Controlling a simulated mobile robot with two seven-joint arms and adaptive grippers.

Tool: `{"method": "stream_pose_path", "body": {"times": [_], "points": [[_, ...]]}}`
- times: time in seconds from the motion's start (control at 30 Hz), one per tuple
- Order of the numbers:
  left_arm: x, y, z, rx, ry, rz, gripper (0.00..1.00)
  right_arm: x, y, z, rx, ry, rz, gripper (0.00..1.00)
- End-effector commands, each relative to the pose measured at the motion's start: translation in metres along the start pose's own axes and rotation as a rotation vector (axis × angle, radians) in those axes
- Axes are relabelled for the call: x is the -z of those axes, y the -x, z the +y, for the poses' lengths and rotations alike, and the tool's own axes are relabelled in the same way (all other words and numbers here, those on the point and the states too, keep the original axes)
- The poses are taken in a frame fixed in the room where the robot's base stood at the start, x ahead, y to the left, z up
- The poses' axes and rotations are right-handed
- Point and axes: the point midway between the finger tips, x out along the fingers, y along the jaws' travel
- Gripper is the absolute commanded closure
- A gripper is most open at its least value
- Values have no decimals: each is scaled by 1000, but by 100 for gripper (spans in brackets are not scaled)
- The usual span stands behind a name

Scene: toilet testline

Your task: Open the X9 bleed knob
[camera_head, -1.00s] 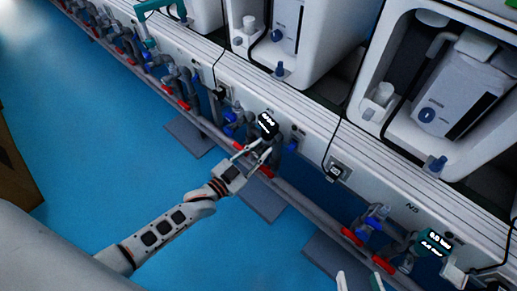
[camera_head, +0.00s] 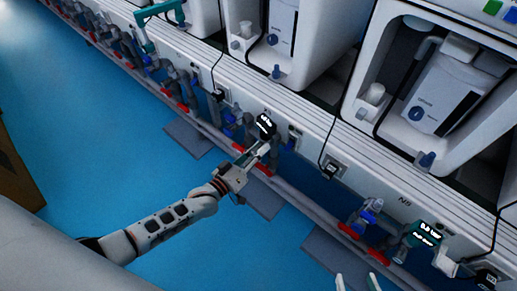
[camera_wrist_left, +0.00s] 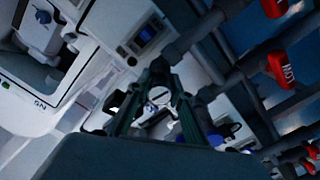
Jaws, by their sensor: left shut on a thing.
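The gripper is shut on this knob. I cannot read an X9 label, and the fingers hide the knob's sides. My right gripper (camera_head: 357,284) shows only its pale fingertips at the bottom edge of the head view. They are apart and empty.
Red-handled valves (camera_head: 264,170) line the pipe near my left gripper, and red handles (camera_wrist_left: 279,68) also show in the wrist view. White toilet units stand above. The blue floor (camera_head: 90,160) is open.

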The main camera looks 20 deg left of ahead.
Motion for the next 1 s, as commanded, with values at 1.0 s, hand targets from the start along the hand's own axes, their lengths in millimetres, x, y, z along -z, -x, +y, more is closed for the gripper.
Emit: {"method": "stream_pose_path", "body": {"times": [1.0], "points": [[0, 0, 0, 1, 196, -1, 64, 6, -3, 0, -5, -8, 11, 60]]}}
